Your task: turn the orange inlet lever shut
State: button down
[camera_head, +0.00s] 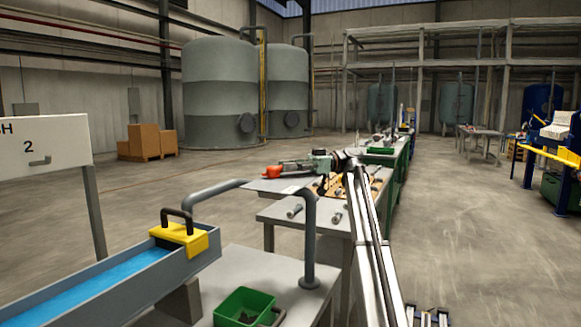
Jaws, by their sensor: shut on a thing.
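My arm reaches up from the lower right, and my gripper (286,168) points left at its far end, above the workbenches. It is shut on a small orange-red piece (272,173) at its tip, which looks like the orange lever. The piece is small here, so I cannot tell its exact angle or what it is mounted on. The fingertips are too small to make out clearly. A thin grey plate (268,186) shows just below the orange piece; I cannot tell whether they touch.
A bent grey pipe (309,235) rises in front of the benches. At lower left are a trough with blue contents (75,293), a yellow block with a dark handle (181,238) and a green bin (243,305). A tool-strewn bench (280,212) stands behind.

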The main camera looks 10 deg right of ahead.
jog(key=c, duration=0.9)
grip_release()
jog(key=shift+a, duration=0.1)
jog(key=shift+r, duration=0.1)
notch_tip(320, 180, up, 10)
jog(key=shift+f, duration=0.1)
